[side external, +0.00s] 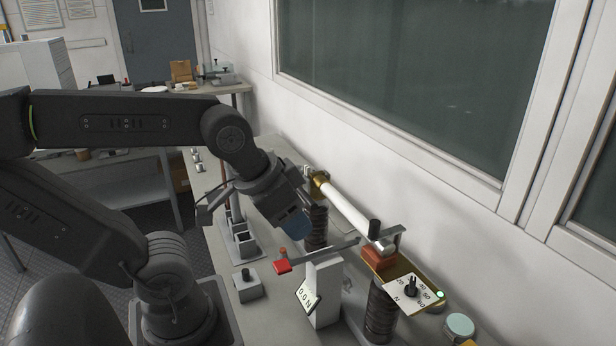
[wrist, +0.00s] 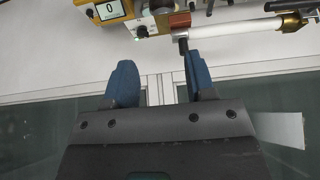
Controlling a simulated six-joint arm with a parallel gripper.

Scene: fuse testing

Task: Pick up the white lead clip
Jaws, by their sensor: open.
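I cannot clearly make out the white lead clip in either view. A small pale piece (side external: 306,171) beside the brass end of the white tube may be it, but it is too small to tell. My gripper (side external: 294,222) is over the bench, left of the white tube (side external: 352,213), and partly hides what lies behind it. In the wrist view my gripper (wrist: 158,72) has its blue fingers spread with nothing between them. The white tube (wrist: 245,29) shows beyond the right finger, with a dark upright piece near that fingertip.
Dark ribbed posts (side external: 380,312) stand under the tube's ends. A lever with a red handle (side external: 283,266), a white block with a display (side external: 325,290) and a dial plate (side external: 410,293) crowd the bench front. A wall with windows (side external: 420,80) runs along the right.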

